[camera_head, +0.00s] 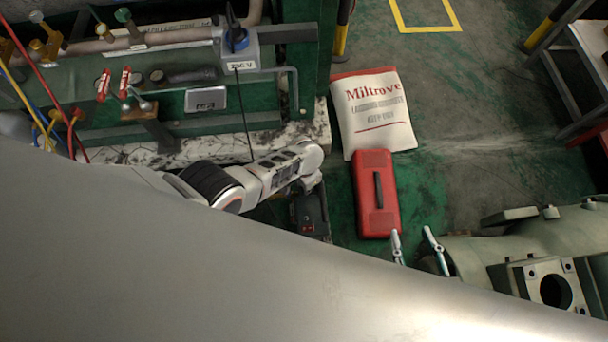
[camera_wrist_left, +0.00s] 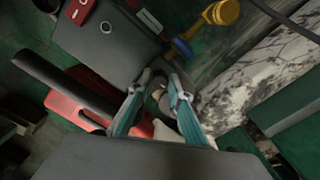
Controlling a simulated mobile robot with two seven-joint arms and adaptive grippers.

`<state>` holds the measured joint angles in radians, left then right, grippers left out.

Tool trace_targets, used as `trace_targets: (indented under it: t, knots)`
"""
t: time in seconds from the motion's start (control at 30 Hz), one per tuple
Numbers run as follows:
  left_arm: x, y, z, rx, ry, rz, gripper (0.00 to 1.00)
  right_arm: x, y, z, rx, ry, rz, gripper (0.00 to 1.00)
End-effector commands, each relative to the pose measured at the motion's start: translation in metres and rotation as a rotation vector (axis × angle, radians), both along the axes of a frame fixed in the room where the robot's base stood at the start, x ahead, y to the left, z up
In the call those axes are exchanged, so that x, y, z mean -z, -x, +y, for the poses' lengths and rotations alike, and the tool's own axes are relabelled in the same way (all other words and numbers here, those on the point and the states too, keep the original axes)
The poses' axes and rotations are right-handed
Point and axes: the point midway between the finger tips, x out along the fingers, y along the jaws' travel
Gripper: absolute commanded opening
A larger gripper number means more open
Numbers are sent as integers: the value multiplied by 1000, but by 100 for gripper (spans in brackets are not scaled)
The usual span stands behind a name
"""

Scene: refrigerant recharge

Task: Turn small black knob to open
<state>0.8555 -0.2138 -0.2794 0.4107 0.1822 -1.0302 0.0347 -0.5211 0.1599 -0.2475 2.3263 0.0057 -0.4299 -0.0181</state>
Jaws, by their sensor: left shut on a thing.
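My left gripper (camera_wrist_left: 160,76) shows in the left wrist view, its two teal fingers closed around a small dark round part, which looks like the small black knob (camera_wrist_left: 156,90). The fingers and shadow hide much of the knob. A dark grey boxy device (camera_wrist_left: 112,42) lies just beyond the fingertips. In the head view a dark device (camera_head: 310,214) sits below the end of my left arm; the left fingers are hidden there. My right gripper (camera_head: 416,250) shows two spread fingertips above the grey-green machine, open with nothing between them.
A red toolbox (camera_head: 376,220) and a white printed sack (camera_head: 374,115) lie on the green floor. A pipe rack with gauges and hoses (camera_head: 180,75) stands at the upper left. A grey-green machine (camera_head: 480,252) is at the lower right.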

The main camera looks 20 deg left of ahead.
Motion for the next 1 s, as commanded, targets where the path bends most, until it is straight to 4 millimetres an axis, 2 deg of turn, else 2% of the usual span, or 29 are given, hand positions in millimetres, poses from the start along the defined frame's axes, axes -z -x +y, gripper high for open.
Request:
trace_targets:
  t: [0.3,0.7,0.73,0.77,0.8,1.0]
  knots:
    - [1,1,-2,-72,5,-1,0,-1,-1,-1,0,2,-2,39]
    - [1,1,-2,-77,5,-1,0,-2,-2,-1,1,2,-4,39]
    - [1,1,-2,-76,5,-1,24,-2,-2,-1,1,2,-4,39]
    - [1,1,-2,-76,4,-1,32,-2,-2,-1,1,2,-4,39]
    - [1,1,-2,-76,4,-1,36,-2,-2,-1,1,2,-4,39]
    - [1,0,-1,-74,2,-1,36,-3,-2,-1,1,3,-6,39]
